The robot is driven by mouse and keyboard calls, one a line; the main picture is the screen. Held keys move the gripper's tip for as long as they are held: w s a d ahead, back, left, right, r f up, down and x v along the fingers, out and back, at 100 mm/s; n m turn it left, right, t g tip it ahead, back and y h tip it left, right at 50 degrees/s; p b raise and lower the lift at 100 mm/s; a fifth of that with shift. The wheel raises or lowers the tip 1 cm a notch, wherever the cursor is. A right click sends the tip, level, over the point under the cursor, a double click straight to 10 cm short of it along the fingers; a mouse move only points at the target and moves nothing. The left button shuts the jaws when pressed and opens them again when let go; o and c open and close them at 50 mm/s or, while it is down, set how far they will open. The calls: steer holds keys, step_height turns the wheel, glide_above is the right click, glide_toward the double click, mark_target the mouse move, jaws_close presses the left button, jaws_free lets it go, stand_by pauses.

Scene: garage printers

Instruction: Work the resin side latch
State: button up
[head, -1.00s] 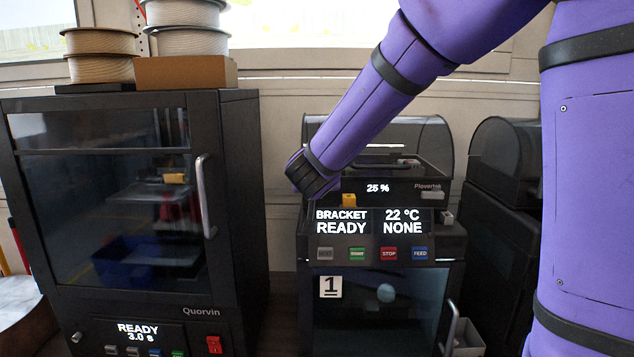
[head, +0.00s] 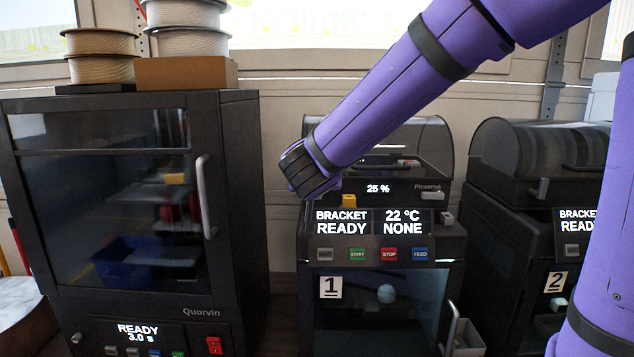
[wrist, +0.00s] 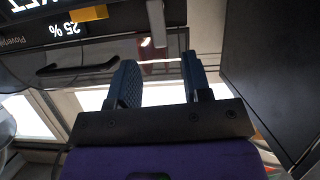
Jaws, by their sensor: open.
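My gripper (wrist: 158,72) shows in the wrist view with its two dark fingers apart and nothing between them. In the head view the dark end of my arm (head: 310,170) hangs at the upper left of printer 1 (head: 312,255), and the fingers are hidden. In the wrist view a pale grey upright piece (wrist: 156,22) stands beyond the fingers, beside the printer's dark front; I cannot tell whether it is the side latch. A yellow block (head: 349,200) sits above the printer's screen and shows also in the wrist view (wrist: 88,13).
The tall Quorvin cabinet (head: 235,180) stands left of printer 1 with a narrow gap between. A second printer (head: 505,225) stands to the right. Filament spools (head: 185,45) and a cardboard box (head: 185,73) sit on the cabinet. A grey bin (head: 465,340) is at lower right.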

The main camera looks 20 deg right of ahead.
steer(key=shift+v, duration=2.3)
steer(key=s+a+r+n+y, duration=0.1)
steer(key=s+r+n+y, duration=0.35)
steer(key=s+y, duration=0.35)
steer(key=s+d+f+g+h, duration=0.1)
steer(key=s+d+f+g, duration=0.2)
steer(key=s, duration=0.5)
steer(key=s+d+f+g+h, duration=0.1)
steer(key=s+d+f+g, duration=0.2)
steer(key=s+d, duration=0.3)
steer(key=s+g, duration=0.1)
steer(key=s, duration=0.2)
steer(key=shift+f, duration=0.25)
steer(key=shift+m, duration=0.25)
